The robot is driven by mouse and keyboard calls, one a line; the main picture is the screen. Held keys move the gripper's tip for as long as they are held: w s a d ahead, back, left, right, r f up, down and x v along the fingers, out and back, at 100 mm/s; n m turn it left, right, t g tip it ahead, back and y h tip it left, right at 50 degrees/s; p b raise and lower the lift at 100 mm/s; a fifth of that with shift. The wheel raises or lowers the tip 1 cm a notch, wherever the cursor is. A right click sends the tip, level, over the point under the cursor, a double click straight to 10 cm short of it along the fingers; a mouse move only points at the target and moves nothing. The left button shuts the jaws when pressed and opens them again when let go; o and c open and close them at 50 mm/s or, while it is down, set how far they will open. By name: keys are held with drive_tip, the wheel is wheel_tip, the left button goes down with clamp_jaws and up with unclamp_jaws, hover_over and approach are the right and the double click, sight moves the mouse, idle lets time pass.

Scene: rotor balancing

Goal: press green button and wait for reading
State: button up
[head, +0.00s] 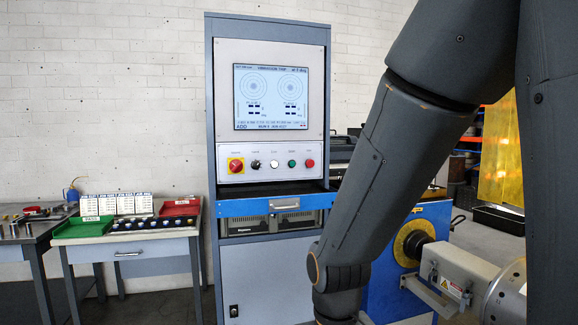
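The green button (292,163) is on the light control panel of the tall grey-blue cabinet (211,90). It sits between a white button (274,164) and a red button (309,163). The screen (284,97) above the panel is lit and shows two round dial plots with small dark readout fields below them. The values are too small to read. My arm crosses the right half of the view and runs down past the bottom edge. My gripper is not in view. Nothing covers the green button.
A red knob on a yellow plate (236,165) and a black knob (255,164) share the panel. A drawer with a blue front (290,204) is below. A side table (130,253) with green and red trays stands left. A blue machine (387,270) is partly behind my arm.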

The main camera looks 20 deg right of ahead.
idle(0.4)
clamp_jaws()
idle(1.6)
